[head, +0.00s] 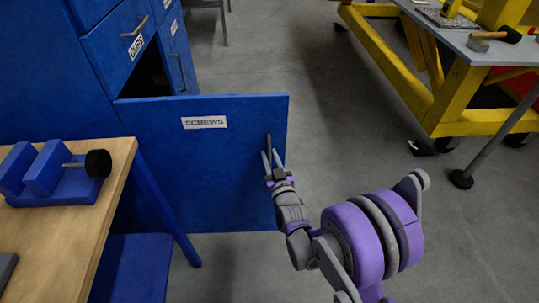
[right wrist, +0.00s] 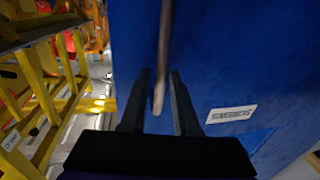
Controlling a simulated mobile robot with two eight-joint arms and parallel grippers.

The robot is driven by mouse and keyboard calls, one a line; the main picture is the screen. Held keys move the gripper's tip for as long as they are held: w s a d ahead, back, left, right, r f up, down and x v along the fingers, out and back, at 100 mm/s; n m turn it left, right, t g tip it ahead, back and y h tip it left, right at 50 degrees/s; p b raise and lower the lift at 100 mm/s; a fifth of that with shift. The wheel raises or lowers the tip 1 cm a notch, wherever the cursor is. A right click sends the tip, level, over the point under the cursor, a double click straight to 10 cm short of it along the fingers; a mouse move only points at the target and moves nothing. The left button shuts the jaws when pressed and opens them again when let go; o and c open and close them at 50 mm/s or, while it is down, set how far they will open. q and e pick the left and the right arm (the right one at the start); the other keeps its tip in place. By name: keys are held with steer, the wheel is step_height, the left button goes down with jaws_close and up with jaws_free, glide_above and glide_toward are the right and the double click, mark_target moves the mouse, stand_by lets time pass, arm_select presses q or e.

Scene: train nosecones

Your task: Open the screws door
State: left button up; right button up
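The blue screws door (head: 225,150) with its white SCREWS label (head: 204,122) stands swung out from the blue cabinet (head: 45,70). A dark opening (head: 146,76) shows behind its top left. My right gripper (head: 272,160) is at the door's right side, at its handle (head: 268,145). In the right wrist view the handle (right wrist: 163,55) runs between the two fingertips (right wrist: 160,98), with small gaps on both sides, so the gripper is open around it. The blue door face (right wrist: 235,60) fills the right of that view. My left gripper is not in view.
A wooden-topped table (head: 60,235) with a blue vise-like tool (head: 60,175) stands at the left, close to the door. A yellow-framed workbench (head: 455,100) with a hammer stands at the upper right. The grey floor between (head: 330,120) is clear.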

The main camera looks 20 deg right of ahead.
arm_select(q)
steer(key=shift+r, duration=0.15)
arm_select(e)
steer(key=s+a, duration=0.1)
steer(key=s, duration=0.9)
steer(key=shift+a, duration=0.15)
steer(key=s+a+f+n+g+y, duration=0.1)
steer(key=s+a+g, duration=0.1)
steer(key=s+g, duration=0.75)
steer(key=s+a+f+g+y, duration=0.1)
steer(key=s+a+f+g, duration=0.2)
steer(key=s, duration=1.2)
arm_select(q)
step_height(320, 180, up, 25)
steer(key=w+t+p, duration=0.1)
steer(key=p, duration=2.1)
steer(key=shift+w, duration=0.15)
arm_select(e)
step_height(320, 180, up, 26)
steer(key=w, duration=0.2)
steer(key=shift+w+d, duration=0.15)
steer(key=shift+d, duration=0.1)
